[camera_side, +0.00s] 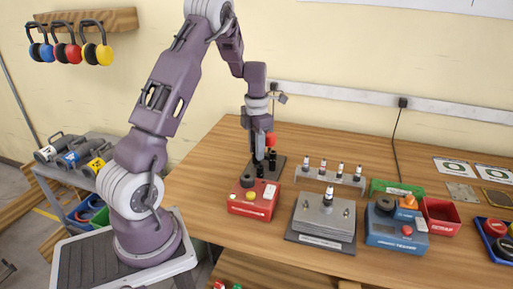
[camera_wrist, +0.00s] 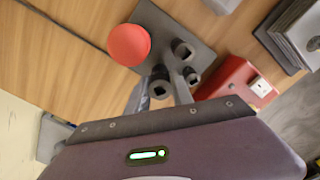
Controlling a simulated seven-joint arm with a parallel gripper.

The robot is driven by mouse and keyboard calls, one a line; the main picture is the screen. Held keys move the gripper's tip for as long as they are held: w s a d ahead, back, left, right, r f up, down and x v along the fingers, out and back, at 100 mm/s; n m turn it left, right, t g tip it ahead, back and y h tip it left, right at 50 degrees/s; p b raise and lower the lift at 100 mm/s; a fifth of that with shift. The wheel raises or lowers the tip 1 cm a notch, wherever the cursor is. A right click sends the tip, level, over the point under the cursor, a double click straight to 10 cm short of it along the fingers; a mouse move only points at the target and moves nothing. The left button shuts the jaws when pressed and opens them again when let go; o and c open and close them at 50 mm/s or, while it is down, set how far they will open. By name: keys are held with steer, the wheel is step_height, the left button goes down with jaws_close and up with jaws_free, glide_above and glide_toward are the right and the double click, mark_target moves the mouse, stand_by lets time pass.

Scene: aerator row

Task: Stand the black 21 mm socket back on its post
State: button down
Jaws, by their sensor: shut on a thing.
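A dark socket plate (camera_wrist: 152,15) with a red ball knob (camera_wrist: 129,45) lies under my gripper (camera_wrist: 160,92). The gripper points down and is shut on a black socket (camera_wrist: 160,80), which shows its square-holed end between the fingers. Two other dark sockets, one larger (camera_wrist: 183,50) and one smaller (camera_wrist: 190,75), stand close beside it. No size marking is readable. In the side view my gripper (camera_side: 261,155) is low over the plate, and the fingers partly cover the sockets. I cannot tell whether the held socket touches a post or the plate.
A red control box (camera_side: 252,200) stands just in front of the plate. A rack with several small bottles (camera_side: 330,177) and a grey stacked block (camera_side: 323,218) are to the right. A blue box (camera_side: 393,230) and green and red bins lie farther right.

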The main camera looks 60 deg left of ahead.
steer(key=shift+f, duration=0.25)
steer(key=shift+f, duration=0.5)
steer(key=c, duration=1)
jaws_free()
steer(key=shift+c, duration=0.2)
step_height(320, 180, up, 7)
